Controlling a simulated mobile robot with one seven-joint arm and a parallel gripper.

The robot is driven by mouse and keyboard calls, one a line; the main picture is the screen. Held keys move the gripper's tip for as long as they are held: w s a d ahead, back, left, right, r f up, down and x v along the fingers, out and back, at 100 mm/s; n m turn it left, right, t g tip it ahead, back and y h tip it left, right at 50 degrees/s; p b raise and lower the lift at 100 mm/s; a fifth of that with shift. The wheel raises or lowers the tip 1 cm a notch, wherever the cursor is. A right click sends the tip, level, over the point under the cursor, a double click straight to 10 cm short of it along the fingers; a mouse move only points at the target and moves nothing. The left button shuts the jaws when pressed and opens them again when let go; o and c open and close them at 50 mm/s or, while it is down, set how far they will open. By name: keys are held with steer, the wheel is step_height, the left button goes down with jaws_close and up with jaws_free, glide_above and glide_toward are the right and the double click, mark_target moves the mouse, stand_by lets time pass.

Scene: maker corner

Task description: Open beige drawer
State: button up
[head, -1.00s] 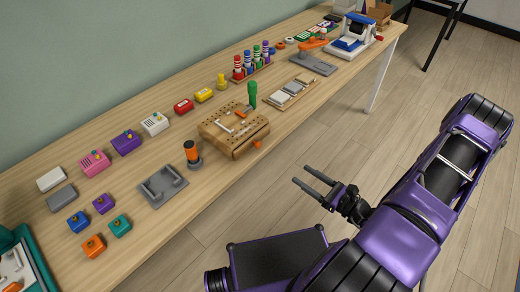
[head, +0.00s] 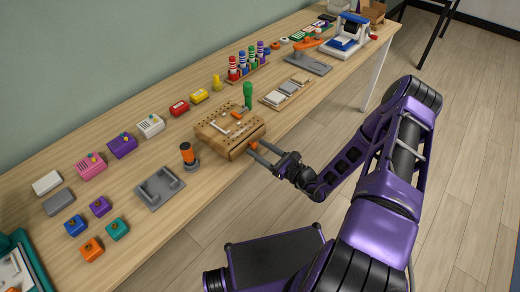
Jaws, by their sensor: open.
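A beige wooden box with a drawer (head: 225,150) sits at the front edge of the workbench in the head view. The drawer front looks flush with the box.
The wooden workbench (head: 215,195) runs diagonally.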

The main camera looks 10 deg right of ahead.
steer(key=shift+w+a, duration=0.1)
jaws_close()
stand_by(0.3)
stand_by(1.1)
